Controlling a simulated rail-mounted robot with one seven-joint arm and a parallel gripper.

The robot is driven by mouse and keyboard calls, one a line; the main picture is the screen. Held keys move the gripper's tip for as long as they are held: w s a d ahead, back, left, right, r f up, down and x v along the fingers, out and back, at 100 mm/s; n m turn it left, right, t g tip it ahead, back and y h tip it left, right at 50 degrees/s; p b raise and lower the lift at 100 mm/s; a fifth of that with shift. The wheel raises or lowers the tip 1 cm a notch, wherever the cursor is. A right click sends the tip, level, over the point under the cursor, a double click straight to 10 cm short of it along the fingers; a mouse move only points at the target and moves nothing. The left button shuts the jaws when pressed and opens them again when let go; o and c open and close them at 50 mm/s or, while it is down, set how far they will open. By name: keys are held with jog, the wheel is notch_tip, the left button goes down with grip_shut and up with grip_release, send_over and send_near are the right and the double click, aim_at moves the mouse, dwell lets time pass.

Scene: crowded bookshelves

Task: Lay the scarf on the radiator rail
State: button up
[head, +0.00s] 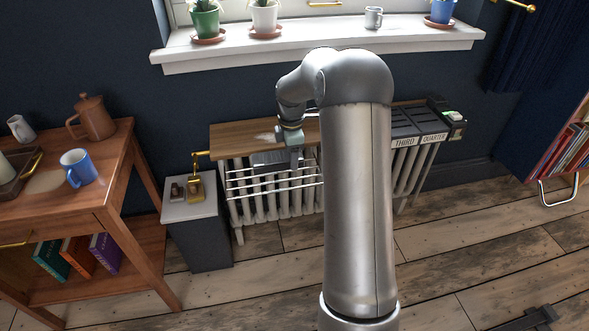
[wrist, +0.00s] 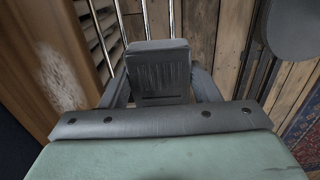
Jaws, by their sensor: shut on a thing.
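The radiator rail (head: 245,184), a rack of thin metal bars, is fixed to the front of the white radiator. In the wrist view its bars (wrist: 172,20) run away above the gripper. My gripper (head: 294,160) is low at the rail's upper bars, just in front of the wooden radiator top, and is shut. A small dark grey flat piece (head: 268,158) at its jaws, over the upper bars, seems to be the scarf; I cannot tell whether it touches them. In the wrist view the gripper's dark finger block (wrist: 158,72) hides what is between the jaws.
A wooden top (head: 238,136) with a whitish patch covers the radiator's left part; dark labelled trays (head: 405,130) stand at its right. A grey cabinet (head: 196,235) with brass objects stands close left. A windowsill (head: 320,41) with pots is above. My arm hides the radiator's middle.

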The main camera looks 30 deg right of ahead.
jog(key=d+f, duration=0.1)
jog(key=w+f, duration=0.1)
jog(key=f, duration=0.1)
jog(key=w+d+f, duration=0.1)
jog(key=shift+w+d+f+b, duration=0.2)
jog(key=shift+d+f+b, duration=0.1)
jog(key=shift+b, duration=0.1)
jog(key=shift+w+d+f+b, duration=0.1)
jog(key=shift+f+b, duration=0.1)
jog(key=shift+f, duration=0.7)
jog(key=shift+w+d+f+b, duration=0.1)
jog(key=shift+f+b, duration=0.05)
jog(key=shift+f, duration=0.7)
jog(key=shift+f, duration=0.1)
jog(key=shift+f, duration=0.15)
jog(key=o, duration=0.7)
